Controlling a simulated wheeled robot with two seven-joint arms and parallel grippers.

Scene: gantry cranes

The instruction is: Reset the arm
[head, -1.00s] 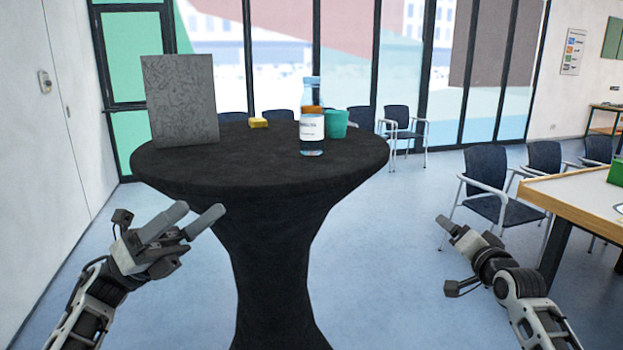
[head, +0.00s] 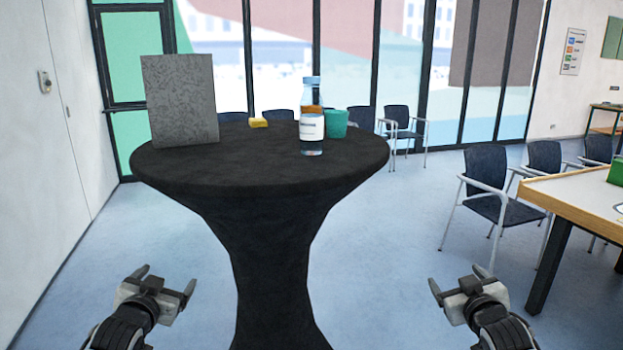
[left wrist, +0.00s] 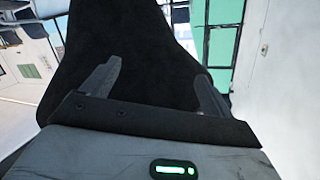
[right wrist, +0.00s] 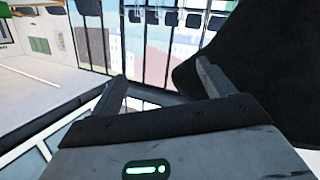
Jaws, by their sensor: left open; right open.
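My left gripper (head: 166,280) is low at the lower left in the head view, below and left of the round black-covered table (head: 270,172). It is open and empty; its spread fingers also show in the left wrist view (left wrist: 156,85), with the black cloth beyond them. My right gripper (head: 458,279) is low at the lower right, to the right of the table's covered stem. It is open and empty, and its spread fingers show in the right wrist view (right wrist: 162,85). Both grippers are apart from the table.
The floor between table and chairs is clear.

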